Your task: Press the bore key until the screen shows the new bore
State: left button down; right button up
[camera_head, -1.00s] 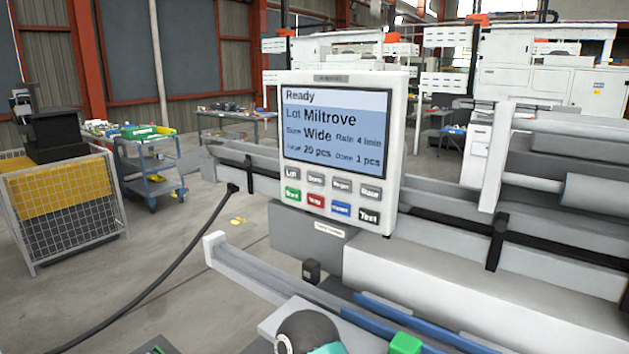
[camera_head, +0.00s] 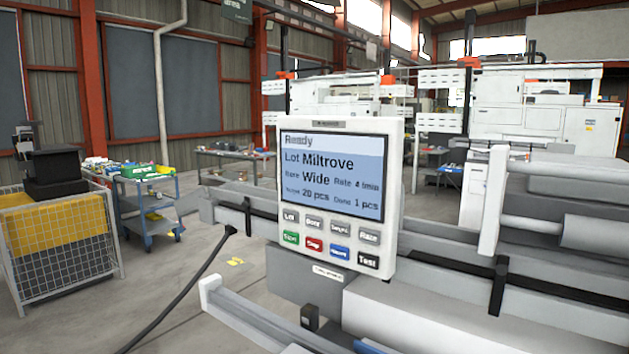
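The control panel (camera_head: 393,190) stands upright on the loader, facing me, in the middle of the head view. Its screen (camera_head: 333,175) reads Ready, Lot Miltrove, Bore Wide, a rate of 4 per minute, 20 pcs and Done 1 pcs. Below it are two rows of keys. The bore key (camera_head: 313,221) is a grey key, second from the left in the top row. The green key (camera_head: 290,237), red key (camera_head: 314,244), blue key (camera_head: 340,251) and black Test key (camera_head: 368,260) form the lower row. Neither gripper is in view.
The loader's rails (camera_head: 450,285) run behind and right of the panel. A lower rail (camera_head: 260,318) sticks out in front. A black cable (camera_head: 180,310) hangs at the left. A blue cart (camera_head: 150,205) and mesh crate (camera_head: 65,255) stand on the floor at the left.

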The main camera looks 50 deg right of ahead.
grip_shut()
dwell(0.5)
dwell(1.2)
